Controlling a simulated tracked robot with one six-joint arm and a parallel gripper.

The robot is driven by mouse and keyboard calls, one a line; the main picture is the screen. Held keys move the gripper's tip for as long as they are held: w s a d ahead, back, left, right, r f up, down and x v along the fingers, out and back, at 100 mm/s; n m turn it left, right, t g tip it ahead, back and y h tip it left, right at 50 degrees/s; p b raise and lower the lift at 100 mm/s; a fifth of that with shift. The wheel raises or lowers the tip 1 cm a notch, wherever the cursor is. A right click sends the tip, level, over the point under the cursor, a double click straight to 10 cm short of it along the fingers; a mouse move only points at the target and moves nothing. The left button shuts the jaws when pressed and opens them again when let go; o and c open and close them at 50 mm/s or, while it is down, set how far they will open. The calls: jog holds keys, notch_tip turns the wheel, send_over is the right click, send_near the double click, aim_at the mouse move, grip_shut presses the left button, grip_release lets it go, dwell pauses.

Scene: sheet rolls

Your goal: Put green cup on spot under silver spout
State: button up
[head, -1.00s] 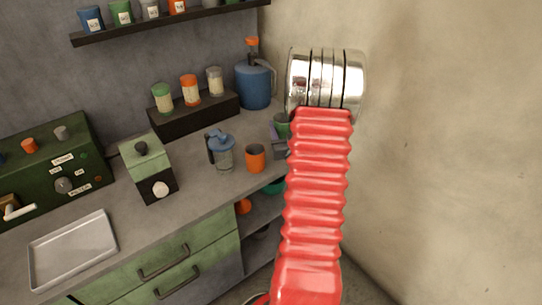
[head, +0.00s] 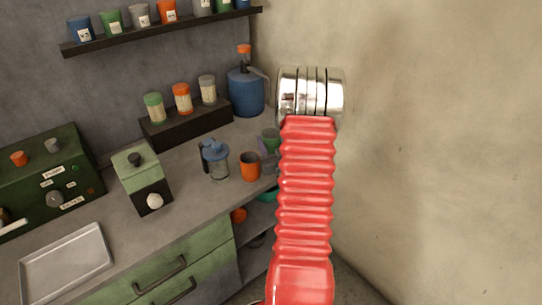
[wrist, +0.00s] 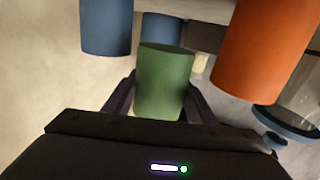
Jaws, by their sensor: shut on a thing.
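The green cup (head: 270,137) is between the dark jaws of my gripper (head: 267,151), at the right end of the counter near the corner, partly behind my red arm. In the wrist view the green cup (wrist: 165,80) stands between the two fingers (wrist: 160,104), which are shut on its sides. I cannot tell whether it touches the counter. A dark green machine (head: 75,165) with knobs and labels stands at the left. A pale lever or spout (head: 12,229) shows at its lower left, cut by the frame edge.
An orange cup (head: 250,167) stands just left of my gripper, with a blue-lidded jar (head: 215,160) beyond it. A blue jug (head: 246,92) is behind. A green box with a white knob (head: 142,178) and a metal tray (head: 66,265) lie further left. The wall is close on the right.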

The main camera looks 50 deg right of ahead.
jog(key=shift+f, duration=1.2)
jog(key=shift+f, duration=1.9)
jog(key=shift+f, duration=0.15)
jog(key=o, duration=1.2)
jog(key=shift+o, duration=0.2)
jog(key=shift+s, duration=0.1)
jog(key=v, duration=1.3)
jog(key=shift+s, duration=0.35)
